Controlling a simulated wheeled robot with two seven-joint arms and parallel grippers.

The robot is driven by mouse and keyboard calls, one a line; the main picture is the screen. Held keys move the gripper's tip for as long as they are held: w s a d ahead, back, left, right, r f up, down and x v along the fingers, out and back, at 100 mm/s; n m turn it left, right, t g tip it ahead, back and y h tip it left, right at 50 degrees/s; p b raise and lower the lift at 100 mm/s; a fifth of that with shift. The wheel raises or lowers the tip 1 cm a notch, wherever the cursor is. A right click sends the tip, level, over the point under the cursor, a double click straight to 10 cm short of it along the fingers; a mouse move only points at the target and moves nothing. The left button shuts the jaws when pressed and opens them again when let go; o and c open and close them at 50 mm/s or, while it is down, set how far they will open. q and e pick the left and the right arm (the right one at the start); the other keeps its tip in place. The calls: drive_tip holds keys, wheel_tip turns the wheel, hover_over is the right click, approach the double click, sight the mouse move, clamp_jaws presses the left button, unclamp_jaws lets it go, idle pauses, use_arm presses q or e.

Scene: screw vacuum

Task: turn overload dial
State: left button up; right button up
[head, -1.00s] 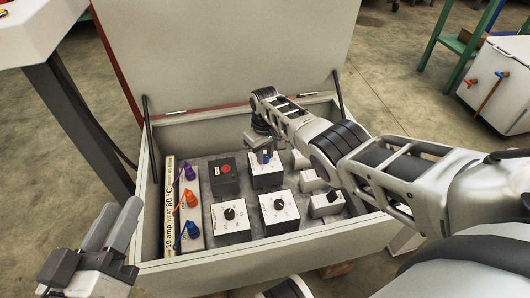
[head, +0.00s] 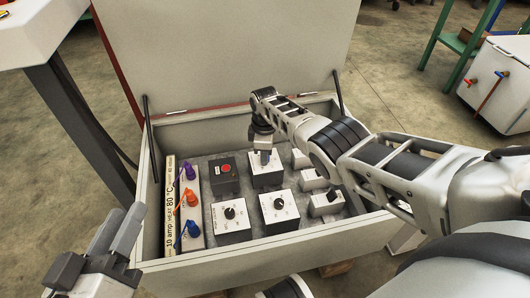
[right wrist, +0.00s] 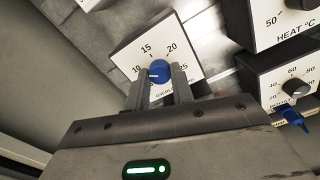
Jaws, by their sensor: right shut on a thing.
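The overload dial is a blue knob (right wrist: 158,72) on a white-faced box with a scale marked 10, 15, 20 and 25. Its white mark points left, toward the 10 side. My right gripper (right wrist: 161,80) is shut on the knob, one finger on each side. In the head view the same box (head: 267,180) is in the back row of the panel, and my right gripper (head: 264,157) covers the knob. My left gripper (head: 123,230) is at the lower left, outside the box, away from the dial; its finger gap is unclear.
The panel sits in an open grey case (head: 265,248) with its lid raised behind. Around the dial stand a black box with a red button (head: 225,169), other dial boxes (head: 279,211) and a strip with purple, orange and blue knobs (head: 190,228). The wrist view shows a heat dial box (right wrist: 265,22).

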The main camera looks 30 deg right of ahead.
drive_tip(key=shift+n, duration=0.4)
drive_tip(key=o, duration=1)
drive_tip(key=shift+r, duration=0.1)
drive_tip(key=shift+r+p, duration=0.35)
drive_tip(key=shift+p, duration=0.05)
use_arm(q)
drive_tip(key=shift+s+a+f+m+g+y+p, duration=0.1)
drive_tip(key=shift+a+f+m+g+y+p, duration=0.45)
drive_tip(key=shift+p, duration=1.05)
drive_tip(key=shift+s+a+f+m+g+y+p, duration=0.1)
drive_tip(key=shift+a+f+m+g+y+p, duration=0.2)
drive_tip(key=shift+f+g+y+p, duration=0.9)
drive_tip(key=shift+a+f+m+t+y+p, duration=0.1)
drive_tip(key=shift+a+f+m+p, duration=0.3)
drive_tip(key=shift+p, duration=1.6)
use_arm(e)
drive_tip(key=shift+r, duration=7.55)
use_arm(q)
drive_tip(key=shift+a+f, duration=0.1)
